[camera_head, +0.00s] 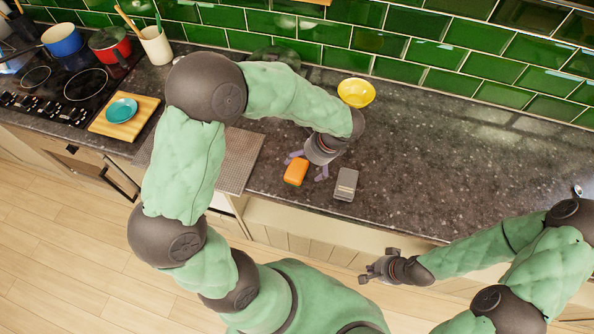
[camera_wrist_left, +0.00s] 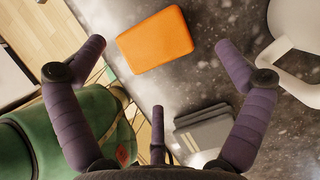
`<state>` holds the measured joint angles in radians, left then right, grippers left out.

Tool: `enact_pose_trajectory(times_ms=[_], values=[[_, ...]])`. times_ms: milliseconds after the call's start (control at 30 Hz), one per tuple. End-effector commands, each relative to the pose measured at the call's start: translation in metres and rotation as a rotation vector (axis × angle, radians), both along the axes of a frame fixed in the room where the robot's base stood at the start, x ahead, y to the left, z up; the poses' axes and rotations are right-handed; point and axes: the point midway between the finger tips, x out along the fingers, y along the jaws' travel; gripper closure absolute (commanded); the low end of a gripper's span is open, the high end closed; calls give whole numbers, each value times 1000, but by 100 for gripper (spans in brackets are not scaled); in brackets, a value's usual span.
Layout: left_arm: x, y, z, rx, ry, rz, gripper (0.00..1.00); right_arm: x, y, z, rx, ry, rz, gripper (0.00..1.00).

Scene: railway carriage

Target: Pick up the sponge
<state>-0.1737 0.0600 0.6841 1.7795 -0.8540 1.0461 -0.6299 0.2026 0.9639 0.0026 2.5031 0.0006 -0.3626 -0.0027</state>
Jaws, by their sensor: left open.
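The orange sponge (camera_head: 296,172) lies on the dark speckled counter near its front edge. In the left wrist view the sponge (camera_wrist_left: 155,40) lies between and beyond my spread purple fingers, apart from them. My left gripper (camera_head: 308,167) is open and empty beside the sponge in the head view; its fingers also show in the wrist view (camera_wrist_left: 160,60). My right gripper (camera_head: 376,267) hangs in front of the counter, away from the sponge; its finger opening is too small to judge.
A grey block-like object (camera_head: 346,184) lies right of the sponge. A yellow bowl (camera_head: 356,92) stands behind. A white handled object (camera_wrist_left: 296,40) shows in the wrist view. A cutting board with a teal bowl (camera_head: 122,109) is left. The counter further right is mostly clear.

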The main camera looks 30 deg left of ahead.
Motion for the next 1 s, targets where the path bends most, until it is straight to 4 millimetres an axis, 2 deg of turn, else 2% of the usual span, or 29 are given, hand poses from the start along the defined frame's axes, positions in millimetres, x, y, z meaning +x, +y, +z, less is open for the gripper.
enact_pose_trajectory(times_ms=[400,667,833,867,1000], values=[[-7,16,-45,0,1,3,0,0,0,-13,0,0,0,100],[-7,17,-47,-1,-1,1,0,0,0,-13,0,0,0,100],[-7,17,-47,-1,-1,1,48,0,0,-13,0,0,0,100],[-7,17,-47,-1,-1,1,51,0,0,-13,0,0,0,100],[-7,16,-47,-1,0,0,51,0,0,-13,0,0,0,100]])
